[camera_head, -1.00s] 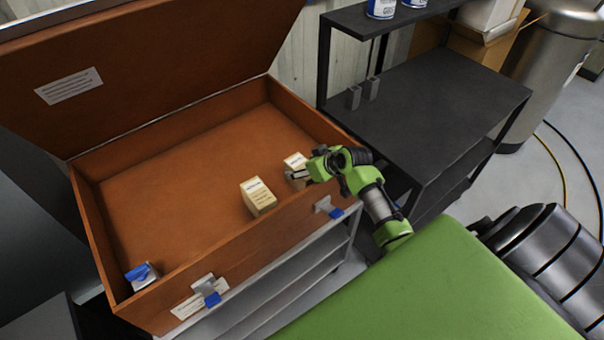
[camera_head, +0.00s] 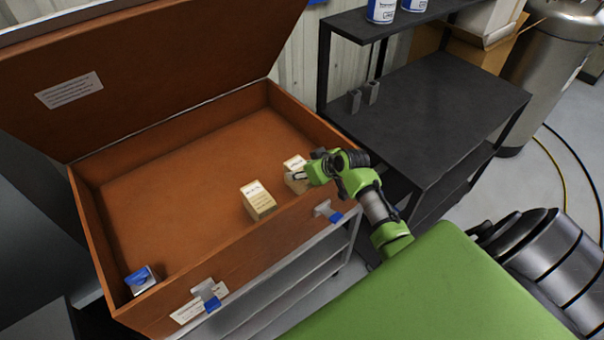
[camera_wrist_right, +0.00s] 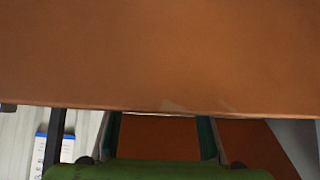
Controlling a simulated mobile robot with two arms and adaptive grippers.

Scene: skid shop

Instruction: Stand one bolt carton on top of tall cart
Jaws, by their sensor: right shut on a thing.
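Two cream bolt cartons stand in the open orange-brown chest near its front right. The left carton (camera_head: 258,201) is free. My right gripper (camera_head: 300,177) reaches over the chest's right front corner and is shut on the right carton (camera_head: 295,163), whose lower part is partly hidden by the fingers. In the right wrist view, the fingers (camera_wrist_right: 160,135) show at the bottom edge against a broad orange-brown surface; the carton cannot be made out there. A dark shelved cart (camera_head: 435,105) stands right of the chest, perhaps the tall cart. My left gripper is out of view.
The chest (camera_head: 190,262) has a raised lid and low walls around the gripper. A blue-and-white box (camera_head: 141,279) lies in its front left corner. The dark cart's upper shelf holds cans (camera_head: 382,10); its broad lower top is mostly clear, with two small grey blocks (camera_head: 354,101).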

